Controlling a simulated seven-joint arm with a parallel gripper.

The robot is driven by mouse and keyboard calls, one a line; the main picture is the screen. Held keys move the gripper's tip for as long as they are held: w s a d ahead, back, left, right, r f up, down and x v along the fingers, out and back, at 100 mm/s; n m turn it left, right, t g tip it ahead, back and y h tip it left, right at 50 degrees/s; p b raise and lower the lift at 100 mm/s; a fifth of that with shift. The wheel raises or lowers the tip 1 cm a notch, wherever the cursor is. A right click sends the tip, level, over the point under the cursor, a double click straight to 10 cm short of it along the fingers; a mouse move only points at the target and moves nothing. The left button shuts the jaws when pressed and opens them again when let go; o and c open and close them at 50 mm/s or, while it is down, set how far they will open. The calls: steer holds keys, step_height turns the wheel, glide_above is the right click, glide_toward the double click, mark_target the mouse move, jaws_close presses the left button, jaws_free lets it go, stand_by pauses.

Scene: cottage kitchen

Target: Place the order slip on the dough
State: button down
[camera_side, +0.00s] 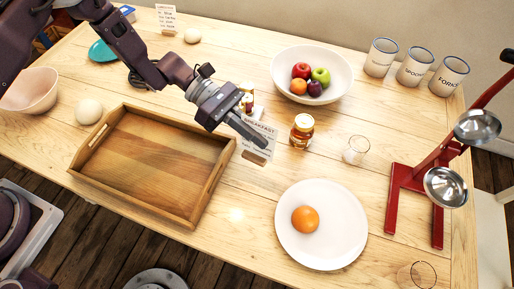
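My gripper (258,138) is in the middle of the table, to the right of the wooden tray. Its fingers overlap a small printed card headed "BREAKFAST" (262,152), which looks like an order slip. I cannot tell whether the fingers hold the card or are only in front of it. Another printed card (166,17) stands at the back edge. A pale round ball (88,111), possibly the dough, lies left of the tray. A smaller-looking pale ball (192,35) lies near the back; I cannot tell which one is dough.
The empty wooden tray (222,180) takes up the front left. Nearby are a jar (302,130), a small glass (356,147), a fruit bowl (338,71) and a white plate (345,235) with an orange. A red stand (392,205) and labelled canisters (415,67) are at right.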

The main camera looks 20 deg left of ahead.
step_height(320, 180, up, 13)
steer(key=s+a+f+m+g+y, duration=0.4)
steer(key=a+m+y, duration=0.1)
steer(key=a, duration=0.3)
steer(key=s+a+f+m+g+y, duration=0.3)
steer(key=s+a+m+y, duration=0.1)
steer(key=a+m, duration=0.25)
steer(key=s+a+f+m+g+y, duration=0.4)
steer(key=a+m+y, duration=0.1)
steer(key=a, duration=0.4)
step_height(320, 180, up, 11)
steer(key=m+t+y, duration=1.3)
steer(key=m+t, duration=0.2)
steer(key=m, duration=0.3)
glide_above(80, 106)
step_height(80, 106, down, 15)
steer(key=shift+r, duration=0.1)
